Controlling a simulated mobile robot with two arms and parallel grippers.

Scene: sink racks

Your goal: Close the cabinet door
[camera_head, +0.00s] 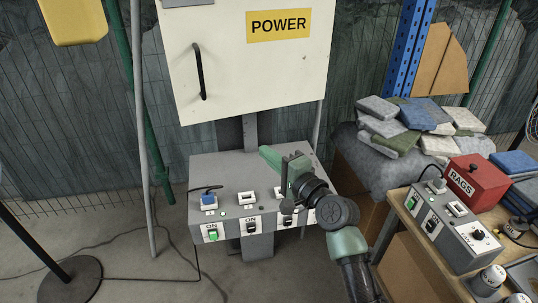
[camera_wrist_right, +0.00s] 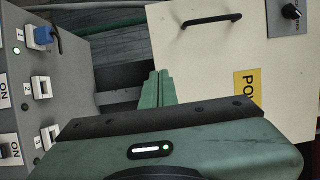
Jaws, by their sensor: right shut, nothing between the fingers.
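The cabinet door (camera_head: 250,75) is a cream-white panel with a yellow POWER label (camera_head: 279,26) and a black vertical handle (camera_head: 199,71) near its left edge. I cannot tell whether it stands ajar. In the right wrist view the door (camera_wrist_right: 205,60) appears turned sideways, with its handle (camera_wrist_right: 212,20) at the top. My right gripper (camera_head: 267,153) is shut and empty, below the door and above the grey switch box, apart from the handle. Its green fingers (camera_wrist_right: 157,87) also show in the right wrist view, pointing toward the door's side. My left gripper is not in view.
The grey switch box (camera_head: 232,175) stands below the door. A workbench (camera_head: 402,208) at right holds a red RAGS box (camera_head: 471,181) and a control box. Folded rags (camera_head: 420,120) are piled behind it.

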